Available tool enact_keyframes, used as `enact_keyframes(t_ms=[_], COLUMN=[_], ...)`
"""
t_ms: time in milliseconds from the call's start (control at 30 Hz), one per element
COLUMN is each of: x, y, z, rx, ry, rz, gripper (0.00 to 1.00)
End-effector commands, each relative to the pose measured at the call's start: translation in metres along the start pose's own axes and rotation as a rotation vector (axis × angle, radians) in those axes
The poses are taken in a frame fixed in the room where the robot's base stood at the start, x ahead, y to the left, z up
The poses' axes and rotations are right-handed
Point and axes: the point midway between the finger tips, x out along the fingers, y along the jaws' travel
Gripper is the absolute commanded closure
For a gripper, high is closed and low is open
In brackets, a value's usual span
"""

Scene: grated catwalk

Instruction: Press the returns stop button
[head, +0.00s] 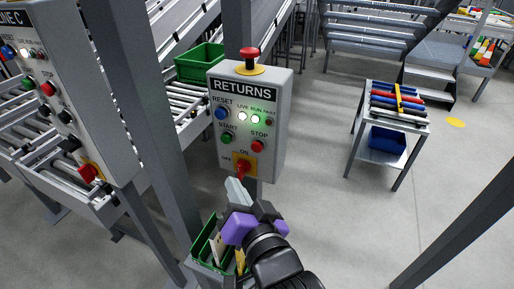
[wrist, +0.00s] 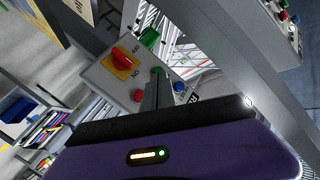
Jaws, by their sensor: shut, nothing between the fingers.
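The grey RETURNS panel (head: 272,120) stands at the centre of the head view. Its red STOP button (head: 257,146) is at lower right, beside the green START button (head: 227,138) and above a red rotary switch (head: 243,166) on a yellow plate. My gripper (head: 236,186) is shut and empty, its tips just below the switch in the head view. In the wrist view the panel is tilted; the red button (wrist: 137,96) shows left of my fingers (wrist: 157,88), and the green button (wrist: 158,71) is partly behind their tips. Contact cannot be told.
A red mushroom button (head: 249,54) sits on top of the panel. A blue RESET button (head: 221,113) is above START. Another control panel (head: 75,75) and a grey post (head: 140,90) stand left. A green bin (head: 205,238) is below; a cart (head: 385,137) stands right.

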Motion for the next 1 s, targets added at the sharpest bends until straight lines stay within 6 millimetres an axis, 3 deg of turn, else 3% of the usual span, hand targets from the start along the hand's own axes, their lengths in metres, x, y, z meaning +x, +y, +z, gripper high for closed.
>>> enact_keyframes(t_ms=[700, 1000], x=[0.052, 0.061], y=[0.038, 0.044], z=[-0.038, -0.045], rx=[0.000, 0.000], ry=[0.002, 0.001], rz=[0.001, 0.000], gripper=[1.00, 1.00])
